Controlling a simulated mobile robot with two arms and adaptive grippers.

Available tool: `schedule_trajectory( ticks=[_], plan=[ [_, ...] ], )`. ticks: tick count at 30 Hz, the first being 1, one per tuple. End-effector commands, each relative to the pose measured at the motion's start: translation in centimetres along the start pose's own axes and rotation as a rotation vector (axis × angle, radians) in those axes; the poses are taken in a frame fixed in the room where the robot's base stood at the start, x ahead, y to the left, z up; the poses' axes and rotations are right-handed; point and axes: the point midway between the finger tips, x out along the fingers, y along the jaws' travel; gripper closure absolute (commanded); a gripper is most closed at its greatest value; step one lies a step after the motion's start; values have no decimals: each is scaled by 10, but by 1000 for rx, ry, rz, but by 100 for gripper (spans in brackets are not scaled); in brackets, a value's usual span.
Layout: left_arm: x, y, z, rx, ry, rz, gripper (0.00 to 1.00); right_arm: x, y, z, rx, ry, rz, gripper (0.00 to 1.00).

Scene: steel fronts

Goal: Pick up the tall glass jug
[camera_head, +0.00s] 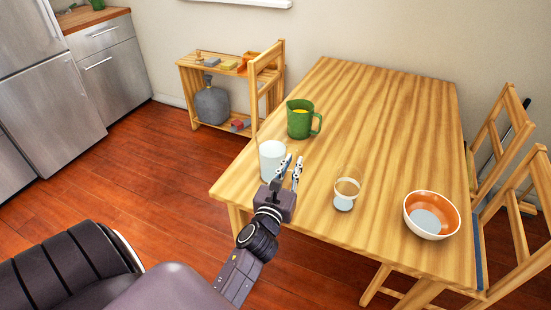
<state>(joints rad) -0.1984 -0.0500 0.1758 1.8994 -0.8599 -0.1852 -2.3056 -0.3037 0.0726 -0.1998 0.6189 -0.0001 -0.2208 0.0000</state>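A tall pale, see-through whitish vessel (271,158), which looks like the glass jug, stands upright near the table's left edge. I see no handle on it; its right side is partly covered by my gripper. My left gripper (294,159) is just to its right, fingers pointing away from me and apart, with nothing seen between them. I cannot tell if a finger touches the vessel. A green jug (300,120) with a handle and something yellow inside stands just behind. My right gripper is not in view.
On the wooden table (375,110), a small clear glass (345,194) stands right of my gripper, and an orange-and-white bowl (432,214) farther right. The table's far half is clear. Wooden chairs (500,140) stand at right, a low shelf (190,85) behind left.

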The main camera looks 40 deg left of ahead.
Motion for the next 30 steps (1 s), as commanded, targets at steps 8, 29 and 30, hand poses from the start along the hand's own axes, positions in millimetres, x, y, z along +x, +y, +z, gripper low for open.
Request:
schedule_trajectory(
  ticks=[8,29,30],
  plan=[
    [37,0,1,-2,-1,0,86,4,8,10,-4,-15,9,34],
    [50,0,2,-1,1,0,100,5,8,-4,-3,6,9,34],
    [50,0,2,-2,1,0,100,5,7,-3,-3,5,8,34]
  ],
)
